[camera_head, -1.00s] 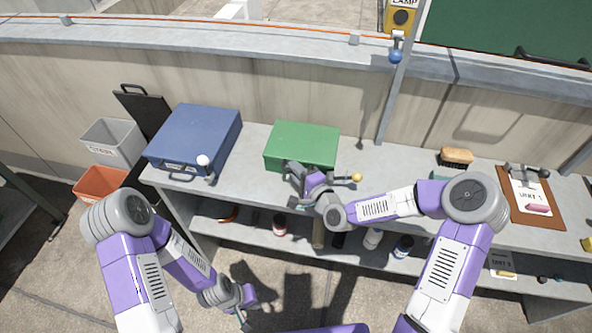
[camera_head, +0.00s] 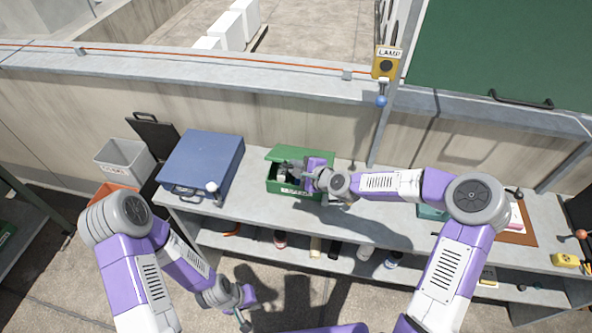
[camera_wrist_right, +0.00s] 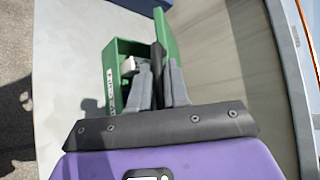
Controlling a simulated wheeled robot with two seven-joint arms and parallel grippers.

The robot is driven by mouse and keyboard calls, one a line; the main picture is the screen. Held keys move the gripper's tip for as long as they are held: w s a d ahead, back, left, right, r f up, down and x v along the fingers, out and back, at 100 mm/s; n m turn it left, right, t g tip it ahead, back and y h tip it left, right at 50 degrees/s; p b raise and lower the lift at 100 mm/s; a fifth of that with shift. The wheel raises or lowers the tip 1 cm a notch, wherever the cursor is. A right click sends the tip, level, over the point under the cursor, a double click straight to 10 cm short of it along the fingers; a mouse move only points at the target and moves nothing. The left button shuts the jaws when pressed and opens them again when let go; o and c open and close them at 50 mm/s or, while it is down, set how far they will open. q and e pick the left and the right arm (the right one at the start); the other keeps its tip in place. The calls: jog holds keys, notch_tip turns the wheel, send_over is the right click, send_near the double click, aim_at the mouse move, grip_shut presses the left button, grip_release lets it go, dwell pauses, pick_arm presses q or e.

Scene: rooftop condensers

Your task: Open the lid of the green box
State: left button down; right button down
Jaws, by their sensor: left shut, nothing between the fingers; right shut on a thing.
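The green box (camera_head: 283,190) stands on the grey bench, with a pale label on its front. Its lid (camera_head: 312,154) is raised partway and tilts up toward the wall. The box (camera_wrist_right: 113,85) and lid (camera_wrist_right: 168,36) also show in the right wrist view, with a gap between them and something pale inside. My right gripper (camera_head: 290,168) is at the opening and shut on the lid; in its wrist view the fingers (camera_wrist_right: 160,75) close around a dark strip at the lid. My left gripper (camera_head: 247,308) is shut and empty, low in front of the bench.
A closed blue case (camera_head: 203,160) stands left of the green box on the bench (camera_head: 250,208). A yellow lamp box (camera_head: 386,64) hangs on a post behind. Grey (camera_head: 124,160) and orange bins stand at the left. Several items fill the lower shelf.

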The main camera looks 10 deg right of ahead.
jog(key=shift+w+d+r, duration=0.15)
jog(key=shift+w+r, duration=0.3)
jog(key=shift+r, duration=0.25)
